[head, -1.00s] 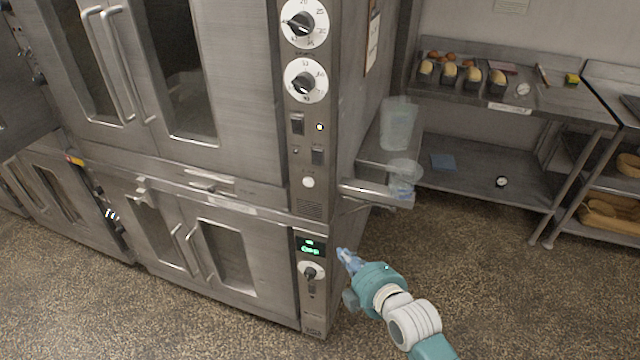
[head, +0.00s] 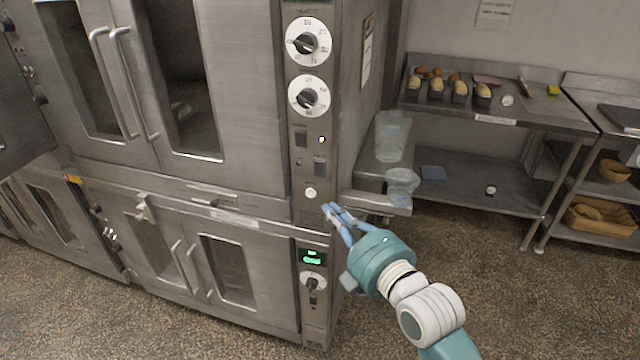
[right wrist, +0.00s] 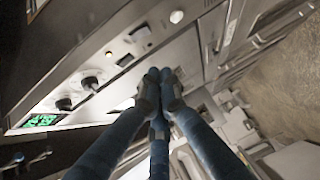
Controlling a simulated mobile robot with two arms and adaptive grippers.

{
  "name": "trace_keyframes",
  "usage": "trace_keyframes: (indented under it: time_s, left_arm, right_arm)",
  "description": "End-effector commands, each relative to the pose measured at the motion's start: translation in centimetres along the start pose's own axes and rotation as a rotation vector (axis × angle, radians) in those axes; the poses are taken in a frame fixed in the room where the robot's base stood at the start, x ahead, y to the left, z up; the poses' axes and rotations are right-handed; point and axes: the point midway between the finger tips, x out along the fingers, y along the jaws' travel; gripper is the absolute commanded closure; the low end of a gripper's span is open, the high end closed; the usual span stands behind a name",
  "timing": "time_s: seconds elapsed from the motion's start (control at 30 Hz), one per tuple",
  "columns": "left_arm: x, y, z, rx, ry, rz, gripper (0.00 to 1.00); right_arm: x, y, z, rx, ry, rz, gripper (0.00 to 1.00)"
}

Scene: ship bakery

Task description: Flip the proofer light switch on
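The steel cabinet stack has a lower unit, possibly the proofer, with a green-lit display (head: 313,257), a dial (head: 313,283) and a small dark switch (head: 313,299) under the dial. The upper panel has two dark rocker switches, a left one (head: 300,137) and a lower right one (head: 319,167), and a round white button (head: 309,193). I cannot read which switch is the light, or its position. My right gripper (head: 331,210) has its blue fingers together and empty, in front of the stack's right edge near the vent. In the right wrist view the fingertips (right wrist: 161,76) meet. My left gripper is out of view.
A steel table (head: 545,112) with loaf tins stands at the back right. The floor (head: 480,260) in front is clear.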

Motion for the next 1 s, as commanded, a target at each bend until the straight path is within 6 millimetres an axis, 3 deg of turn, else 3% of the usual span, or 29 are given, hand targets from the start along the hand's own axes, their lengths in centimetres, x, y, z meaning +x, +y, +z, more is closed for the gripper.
trace_keyframes:
  time_s: [0.43, 0.5, 0.73, 1.0]
  left_arm:
    - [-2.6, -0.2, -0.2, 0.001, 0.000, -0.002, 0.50]
    - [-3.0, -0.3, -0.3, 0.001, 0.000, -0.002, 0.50]
    - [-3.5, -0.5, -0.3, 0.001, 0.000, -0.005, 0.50]
    - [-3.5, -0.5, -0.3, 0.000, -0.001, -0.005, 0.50]
  right_arm:
    - [8.8, 0.3, -0.1, 0.003, 0.001, 0.000, 1.00]
    - [9.5, 0.3, 0.9, -0.001, -0.001, -0.001, 1.00]
    - [11.1, 0.1, 2.5, 0.000, 0.000, -0.001, 1.00]
    - [11.3, 0.0, 2.9, 0.000, 0.000, 0.000, 1.00]
